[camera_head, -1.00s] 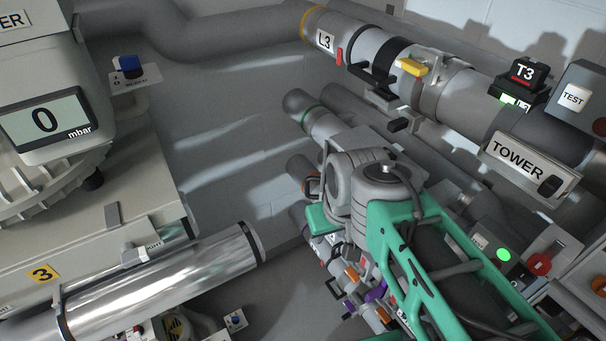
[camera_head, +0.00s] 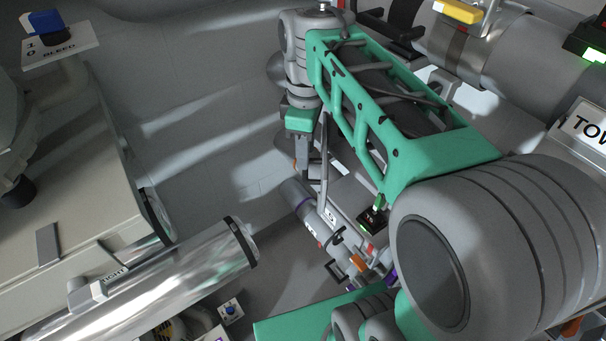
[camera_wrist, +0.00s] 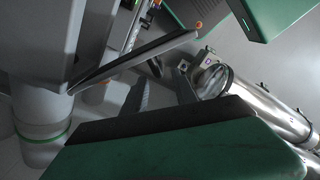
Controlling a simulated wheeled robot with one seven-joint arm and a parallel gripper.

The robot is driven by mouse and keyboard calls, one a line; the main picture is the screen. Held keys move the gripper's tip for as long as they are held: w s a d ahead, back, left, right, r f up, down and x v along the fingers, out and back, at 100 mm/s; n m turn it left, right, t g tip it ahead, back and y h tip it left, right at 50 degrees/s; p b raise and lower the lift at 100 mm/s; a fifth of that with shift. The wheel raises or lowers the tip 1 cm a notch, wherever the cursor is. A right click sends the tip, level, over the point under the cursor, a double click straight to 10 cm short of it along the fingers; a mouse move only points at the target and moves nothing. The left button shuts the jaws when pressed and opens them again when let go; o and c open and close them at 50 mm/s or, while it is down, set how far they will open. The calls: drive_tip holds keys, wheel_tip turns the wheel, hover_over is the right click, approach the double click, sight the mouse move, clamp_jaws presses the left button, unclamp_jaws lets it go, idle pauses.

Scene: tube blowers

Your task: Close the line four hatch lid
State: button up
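I cannot pick out a hatch lid marked for line four in either view. In the wrist view a thin dark flat plate (camera_wrist: 140,58) juts out at a tilt beyond my fingers; I cannot tell whether it is the lid. A grey pipe with a green ring (camera_wrist: 45,138) stands at the lower left there. My gripper (camera_wrist: 162,92) shows two dark fingers spread apart with nothing between them.
A shiny metal cylinder (camera_head: 165,288) lies at the lower left, and also shows in the wrist view (camera_wrist: 262,108). A blue bleed knob (camera_head: 46,22) is at the upper left. A yellow handle (camera_head: 458,11) sits on the upper pipe. Small coloured valves (camera_head: 350,262) cluster below my arm.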

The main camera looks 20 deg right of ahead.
sight(306, 180)
wheel_tip(306, 180, down, 8)
idle(0.4)
drive_tip(key=shift+c, duration=0.3)
clamp_jaws()
idle(0.9)
